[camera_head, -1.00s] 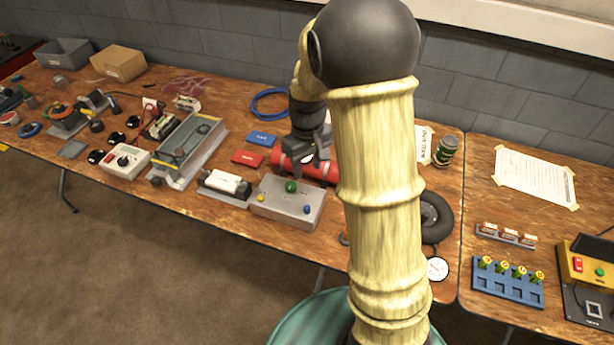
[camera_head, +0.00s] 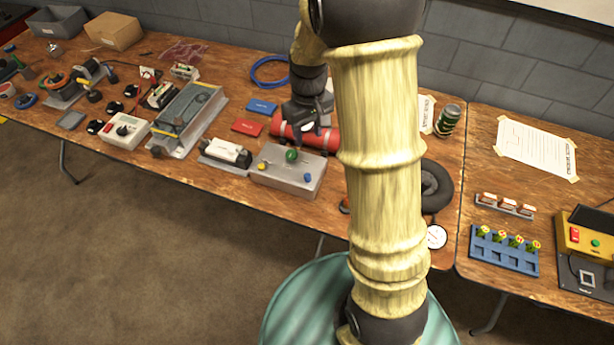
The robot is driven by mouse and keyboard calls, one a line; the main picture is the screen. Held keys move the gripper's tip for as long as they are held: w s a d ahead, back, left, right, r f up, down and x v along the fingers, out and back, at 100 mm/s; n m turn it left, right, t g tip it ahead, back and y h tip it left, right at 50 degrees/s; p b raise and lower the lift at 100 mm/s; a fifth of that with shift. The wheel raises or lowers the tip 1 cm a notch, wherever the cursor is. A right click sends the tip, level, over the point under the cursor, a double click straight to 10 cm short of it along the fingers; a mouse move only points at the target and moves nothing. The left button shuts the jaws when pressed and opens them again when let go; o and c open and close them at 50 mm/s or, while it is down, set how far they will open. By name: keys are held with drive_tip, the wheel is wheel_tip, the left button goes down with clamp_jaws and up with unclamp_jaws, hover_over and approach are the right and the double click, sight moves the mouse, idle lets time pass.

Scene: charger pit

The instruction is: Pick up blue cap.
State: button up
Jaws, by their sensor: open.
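Two small blue things could be the blue cap, and I cannot tell which it is. One is a flat blue block (camera_head: 261,107) lying on the table behind a similar red block. The other is a small blue knob (camera_head: 308,177) on the right of a grey box. My arm hides part of the table.
The grey box (camera_head: 272,178) also bears green and yellow knobs. The red block (camera_head: 248,127) and a blue cable coil (camera_head: 268,72) are to the left. A black tyre (camera_head: 436,187) lies right of my arm.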

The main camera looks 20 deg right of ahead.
drive_tip(key=shift+o, duration=0.2)
drive_tip(key=shift+a+f+b, duration=0.2)
drive_tip(key=shift+f+b, duration=0.05)
drive_tip(key=shift+b, duration=0.15)
idle(0.4)
drive_tip(key=shift+w+a+r, duration=0.2)
drive_tip(key=shift+a+r, duration=0.05)
drive_tip(key=shift+r, duration=0.2)
hover_over(308, 176)
drive_tip(key=f, duration=1.2)
drive_tip(key=shift+w+a+f+b, duration=0.1)
drive_tip(key=shift+a+b, duration=0.25)
drive_tip(key=shift+f, duration=0.1)
drive_tip(key=f, duration=0.5)
drive_tip(key=shift+d, duration=0.35)
